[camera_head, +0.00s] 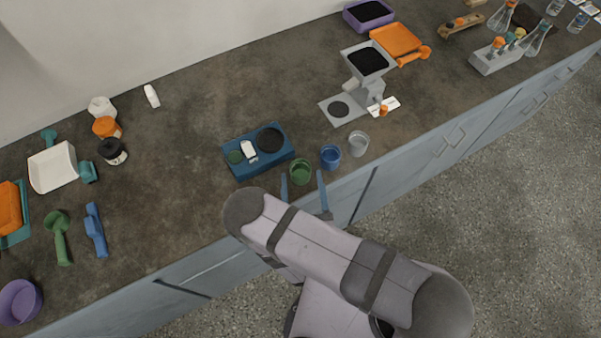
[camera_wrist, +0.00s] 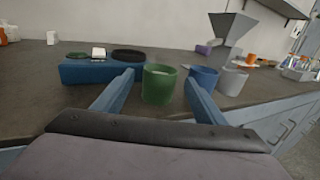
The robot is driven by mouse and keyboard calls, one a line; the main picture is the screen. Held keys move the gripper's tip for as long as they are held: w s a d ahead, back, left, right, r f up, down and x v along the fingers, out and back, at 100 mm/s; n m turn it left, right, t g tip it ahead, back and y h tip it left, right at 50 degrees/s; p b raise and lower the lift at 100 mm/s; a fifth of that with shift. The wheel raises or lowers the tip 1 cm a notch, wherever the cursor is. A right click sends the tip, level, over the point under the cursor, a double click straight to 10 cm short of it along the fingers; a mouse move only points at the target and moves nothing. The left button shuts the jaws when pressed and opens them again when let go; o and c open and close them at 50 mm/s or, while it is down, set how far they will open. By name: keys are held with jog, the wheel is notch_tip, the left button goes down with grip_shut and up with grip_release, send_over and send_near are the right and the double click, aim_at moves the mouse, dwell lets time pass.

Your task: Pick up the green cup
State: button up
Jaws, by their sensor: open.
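The green cup (camera_head: 301,172) stands upright on the dark counter near its front edge. My gripper (camera_head: 303,178) is open, with one blue finger on each side of the cup. In the wrist view the green cup (camera_wrist: 159,84) shows between and just beyond the open fingers of my gripper (camera_wrist: 160,88). I cannot tell whether either finger touches it.
A blue scale-like box (camera_head: 240,168) sits just behind and left. A grey hopper device (camera_head: 367,70) stands farther back right.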

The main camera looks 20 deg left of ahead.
aim_at(302, 183)
jog(key=shift+x, duration=1.05)
jog(key=c, duration=1.1)
jog(key=shift+c, duration=0.2)
jog(key=shift+r, duration=0.1)
notch_tip(302, 183, up, 10)
jog(key=p, duration=0.8)
